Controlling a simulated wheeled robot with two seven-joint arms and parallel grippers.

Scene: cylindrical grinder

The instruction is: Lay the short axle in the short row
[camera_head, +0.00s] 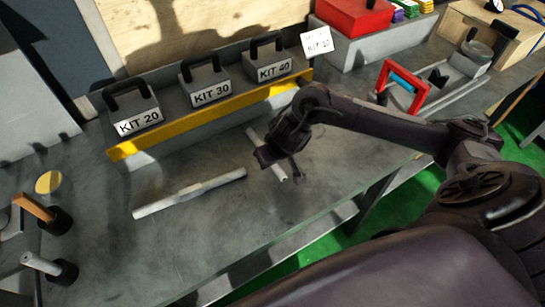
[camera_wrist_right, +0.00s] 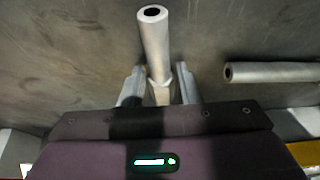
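Two grey metal axles lie on the grey workbench. The shorter-looking axle (camera_head: 282,176) is partly hidden under my right gripper (camera_head: 279,166). In the right wrist view this axle (camera_wrist_right: 154,35) runs between the two fingers of my right gripper (camera_wrist_right: 160,84). The fingers are open on either side of it, with a narrow gap visible on each side. I cannot identify the short row. My left gripper is not in view.
A yellow-edged shelf (camera_head: 215,109) behind holds blocks marked KIT 20 (camera_head: 136,112), KIT 30 (camera_head: 208,88) and KIT 40 (camera_head: 272,68). A red frame (camera_head: 421,97) stands at right. An orange-handled tool (camera_head: 34,208) is at left. The bench front edge lies near my arm.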

